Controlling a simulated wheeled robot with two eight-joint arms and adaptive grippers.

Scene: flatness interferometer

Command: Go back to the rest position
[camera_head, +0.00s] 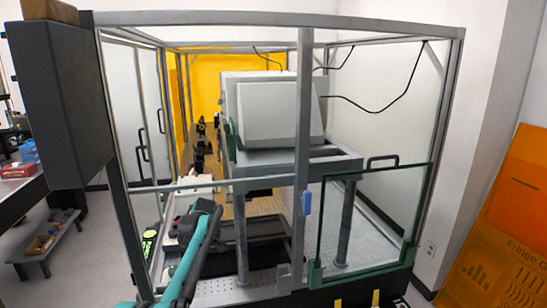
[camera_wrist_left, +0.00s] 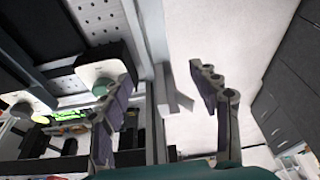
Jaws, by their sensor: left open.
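In the head view, my teal left arm (camera_head: 190,265) comes up from the bottom, left of centre, and its dark end is at the front of the metal-framed enclosure (camera_head: 304,120). In the left wrist view, my left gripper (camera_wrist_left: 164,80) has its two fingers spread wide with nothing between them. A metal post of the frame shows behind the gap. A white unit with a green round button (camera_wrist_left: 100,88) is behind the left finger. My right gripper is in neither view.
A large grey instrument (camera_head: 270,112) stands on a raised stand inside the enclosure. A green-framed panel (camera_head: 322,235) is at the front right. A green-lit display (camera_head: 150,240) sits low at left. A low shelf (camera_head: 48,245) stands outside left, and orange boards (camera_head: 500,260) lean at right.

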